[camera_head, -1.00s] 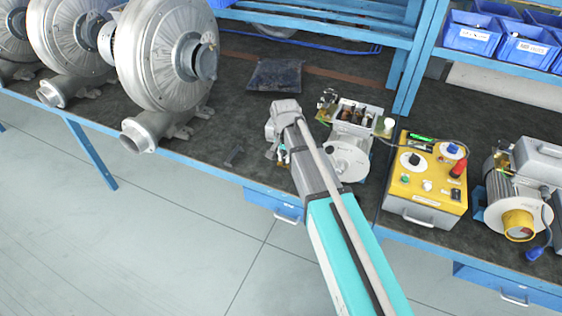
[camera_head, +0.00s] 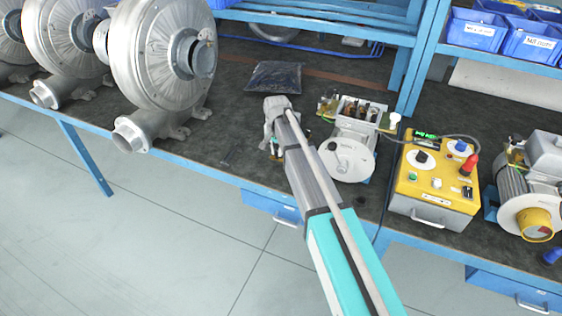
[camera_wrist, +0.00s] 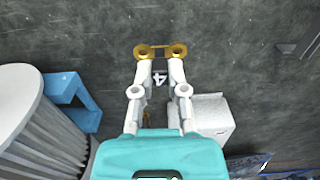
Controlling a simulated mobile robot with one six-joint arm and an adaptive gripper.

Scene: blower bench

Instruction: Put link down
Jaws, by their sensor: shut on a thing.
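The link is a small brass-coloured bar with a ring at each end (camera_wrist: 161,50). In the wrist view it lies crosswise at the tips of my gripper (camera_wrist: 160,60), whose fingers are shut on it. The dark bench top (camera_wrist: 230,50) is below it; I cannot tell whether the link touches it. In the head view my gripper (camera_head: 272,145) points down near the bench's front edge, left of an opened motor (camera_head: 347,160). The link cannot be made out there, as the arm covers much of that spot.
Silver blowers (camera_head: 165,60) stand on the left. A dark bag (camera_head: 274,76) lies behind my gripper. A yellow control box (camera_head: 435,180) and another motor (camera_head: 530,185) stand to the right. In the wrist view a finned motor (camera_wrist: 45,125) is at left and a white box (camera_wrist: 210,118) near my gripper.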

